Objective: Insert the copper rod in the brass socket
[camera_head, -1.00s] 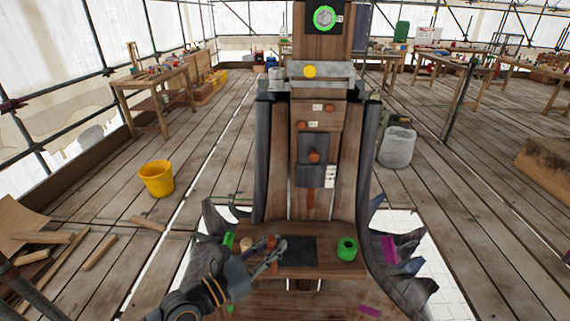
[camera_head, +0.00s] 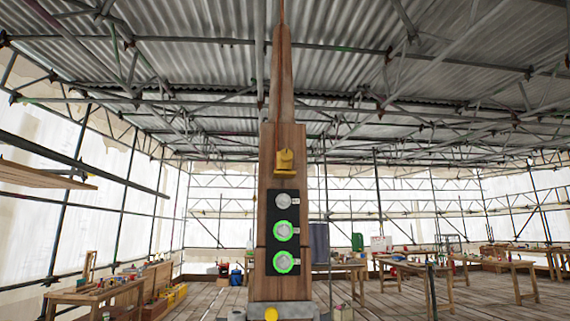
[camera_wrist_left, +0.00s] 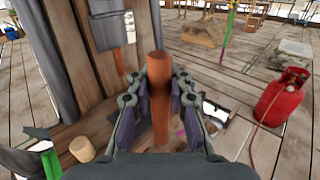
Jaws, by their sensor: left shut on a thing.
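The copper rod (camera_wrist_left: 160,118) stands roughly upright in the left wrist view, between the fingers of my left gripper (camera_wrist_left: 162,82). The gripper is shut on it. In the head view, a yellow, brass-coloured fitting (camera_head: 285,162), which looks like the brass socket, is mounted high on the wooden spire (camera_head: 267,206). Its opening cannot be made out. My left gripper and the rod are outside the head view. My right gripper is in neither current view.
A black panel with round dials (camera_head: 285,234), two ringed in green, sits below the fitting. A wooden cylinder (camera_wrist_left: 83,149) stands near the gripper. A red gas bottle (camera_wrist_left: 284,97) stands at the right. Workbenches (camera_head: 95,295) line the background.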

